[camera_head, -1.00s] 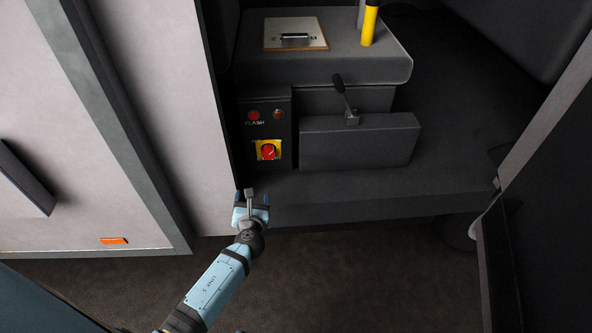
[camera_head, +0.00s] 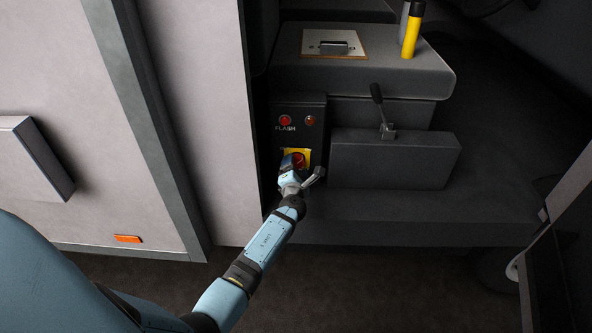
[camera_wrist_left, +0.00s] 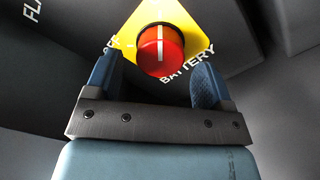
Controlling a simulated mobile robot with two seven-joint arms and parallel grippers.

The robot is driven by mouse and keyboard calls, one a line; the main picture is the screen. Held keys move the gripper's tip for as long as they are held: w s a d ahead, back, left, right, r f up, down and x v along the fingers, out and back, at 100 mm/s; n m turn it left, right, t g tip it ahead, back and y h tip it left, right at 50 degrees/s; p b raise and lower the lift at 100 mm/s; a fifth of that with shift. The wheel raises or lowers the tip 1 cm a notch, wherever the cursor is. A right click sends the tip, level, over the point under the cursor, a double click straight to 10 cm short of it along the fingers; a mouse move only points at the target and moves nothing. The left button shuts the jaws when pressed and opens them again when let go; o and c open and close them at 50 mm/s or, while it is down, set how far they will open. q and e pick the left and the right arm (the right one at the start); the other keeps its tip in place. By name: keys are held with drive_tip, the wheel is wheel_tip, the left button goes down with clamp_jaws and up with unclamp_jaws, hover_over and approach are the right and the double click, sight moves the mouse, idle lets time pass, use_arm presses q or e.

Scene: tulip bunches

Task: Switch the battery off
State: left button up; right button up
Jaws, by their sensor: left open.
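The battery switch (camera_wrist_left: 160,50) is a round red knob with a white line, on a yellow plate (camera_wrist_left: 191,22) lettered "BATTERY". In the left wrist view the white line runs about upright in the picture. The knob lies ahead of and between the two fingers of my left gripper (camera_wrist_left: 153,75), which is open. Contact with the knob cannot be told. In the head view the knob (camera_head: 298,160) shows partly, with my left gripper (camera_head: 297,175) right in front of it and covering the plate's lower part. My right gripper is not in view.
The dark switch panel also bears a red light (camera_head: 285,120) over the word "FLASH" and a second red light (camera_head: 310,120). A dark box with a lever (camera_head: 379,105) stands just right of the panel. A pale wall (camera_head: 205,110) is close on the left.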

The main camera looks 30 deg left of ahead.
use_arm(q)
drive_tip(key=shift+b+x, duration=0.3)
drive_tip(key=shift+x, duration=0.65)
drive_tip(key=shift+w+a, duration=0.1)
drive_tip(key=shift+w, duration=0.1)
drive_tip(key=c, duration=0.9)
drive_tip(key=shift+c, duration=0.2)
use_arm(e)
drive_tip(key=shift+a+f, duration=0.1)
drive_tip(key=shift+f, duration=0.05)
